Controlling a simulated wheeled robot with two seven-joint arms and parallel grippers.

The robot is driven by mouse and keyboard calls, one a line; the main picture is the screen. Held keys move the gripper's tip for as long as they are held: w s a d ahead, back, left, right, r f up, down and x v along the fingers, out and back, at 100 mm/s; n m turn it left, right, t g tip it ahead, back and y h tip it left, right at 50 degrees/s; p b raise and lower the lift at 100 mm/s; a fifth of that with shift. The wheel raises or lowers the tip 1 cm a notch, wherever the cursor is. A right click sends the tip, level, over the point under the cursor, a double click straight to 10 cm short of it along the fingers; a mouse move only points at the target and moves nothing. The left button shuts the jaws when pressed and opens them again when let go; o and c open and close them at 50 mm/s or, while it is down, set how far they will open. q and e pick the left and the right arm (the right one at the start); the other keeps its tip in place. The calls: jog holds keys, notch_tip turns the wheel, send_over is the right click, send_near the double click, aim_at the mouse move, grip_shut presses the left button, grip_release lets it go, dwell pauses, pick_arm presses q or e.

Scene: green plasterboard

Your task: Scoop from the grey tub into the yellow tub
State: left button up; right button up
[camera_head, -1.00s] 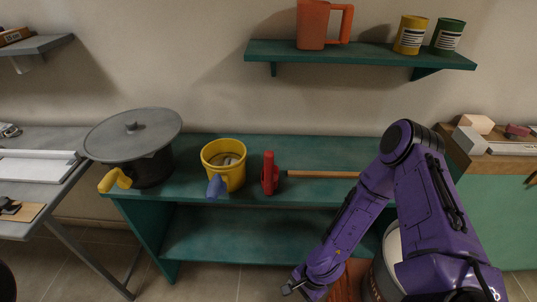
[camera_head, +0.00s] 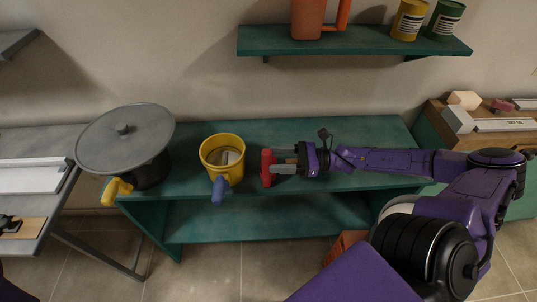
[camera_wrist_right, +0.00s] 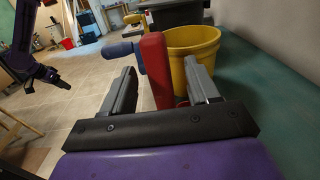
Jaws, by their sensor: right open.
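The yellow tub (camera_head: 236,178) stands on the green bench with pale, unclear contents. A blue handle (camera_head: 218,190) juts from its front; I cannot tell if it belongs to something inside. The dark grey tub (camera_head: 150,172) stands to the left under a wide grey lid (camera_head: 125,140), its inside hidden, with a yellow handle (camera_head: 115,191) in front. My right gripper (camera_head: 280,161) is open, right of the yellow tub. An upright red object (camera_head: 266,172) is between its fingers, as the right wrist view shows. A purple arm with a small gripper (camera_wrist_right: 48,82), apparently my left, is too small to read.
Above the bench, a green shelf (camera_head: 350,46) holds an orange jug (camera_head: 313,20), a yellow can (camera_head: 409,20) and a green can (camera_head: 445,20). A grey table (camera_head: 30,215) stands at left. Bare bench top (camera_head: 290,130) shows behind the right gripper.

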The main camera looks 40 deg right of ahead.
aim_at(263, 159)
jog(key=b+x, duration=0.3)
jog(key=x, duration=0.1)
jog(key=shift+w+a+f, duration=0.1)
jog(key=shift+w+a, duration=0.25)
jog(key=shift+s+r, duration=0.15)
jog(key=shift+r, duration=0.15)
jog(key=shift+s, duration=0.1)
jog(key=c, duration=0.4)
grip_shut()
